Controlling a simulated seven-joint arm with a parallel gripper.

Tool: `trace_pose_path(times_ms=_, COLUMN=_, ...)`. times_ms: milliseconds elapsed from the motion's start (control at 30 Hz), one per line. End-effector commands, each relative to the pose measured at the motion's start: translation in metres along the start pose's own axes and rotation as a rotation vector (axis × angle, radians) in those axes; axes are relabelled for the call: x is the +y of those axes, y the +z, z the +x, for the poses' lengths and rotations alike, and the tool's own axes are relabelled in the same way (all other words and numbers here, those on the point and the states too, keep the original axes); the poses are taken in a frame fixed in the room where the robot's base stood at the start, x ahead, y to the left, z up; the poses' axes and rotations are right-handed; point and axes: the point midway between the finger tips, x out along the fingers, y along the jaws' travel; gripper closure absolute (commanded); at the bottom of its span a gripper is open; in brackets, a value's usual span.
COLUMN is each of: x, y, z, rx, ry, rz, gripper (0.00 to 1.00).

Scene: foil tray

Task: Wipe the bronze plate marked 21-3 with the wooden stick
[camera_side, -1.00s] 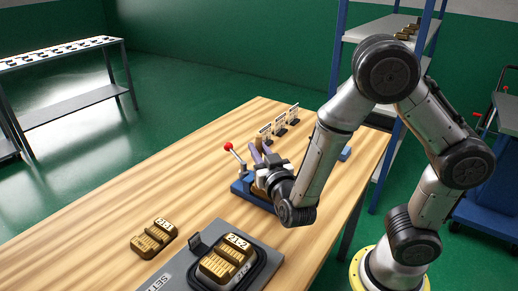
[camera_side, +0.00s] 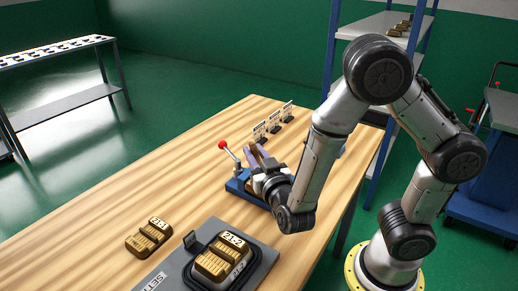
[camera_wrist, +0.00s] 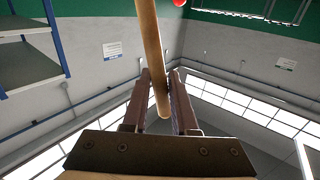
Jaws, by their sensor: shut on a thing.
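My gripper (camera_side: 257,154) is over the blue clamp fixture on the table, its fingers pointing upward. In the wrist view, the wooden stick (camera_wrist: 150,45) is a plain round rod between my fingertips (camera_wrist: 158,75), which are shut on it. In the side view the stick is small and mostly hidden by the fingers. One bronze plate (camera_side: 148,239) reads 21-1 and lies on the wood at the left. Another bronze plate (camera_side: 215,264) reads 21-2 and sits in the grey tray. I cannot make out any plate marked 21-3; my gripper hides part of the clamp fixture.
The blue clamp fixture (camera_side: 233,185) has a lever with a red knob (camera_side: 222,144) close left of my gripper. Small sign stands (camera_side: 274,124) are behind. The grey tray (camera_side: 180,272) is at the front.

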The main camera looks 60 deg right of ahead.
Motion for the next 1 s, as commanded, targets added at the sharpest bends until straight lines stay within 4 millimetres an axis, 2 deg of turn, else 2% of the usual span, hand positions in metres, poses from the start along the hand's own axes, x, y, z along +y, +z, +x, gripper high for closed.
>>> trace_pose_path(times_ms=433, x=0.034, y=0.006, z=0.024, rx=0.002, ry=0.008, rz=0.002, gripper=1.00)
trace_pose_path(times_ms=500, x=0.032, y=-0.002, z=0.023, rx=0.006, ry=0.005, rz=0.007, gripper=1.00)
trace_pose_path(times_ms=667, x=0.033, y=-0.042, z=0.022, rx=0.007, ry=0.004, rz=0.012, gripper=1.00)
trace_pose_path(times_ms=1000, x=0.033, y=-0.069, z=0.022, rx=0.004, ry=0.003, rz=0.004, gripper=1.00)
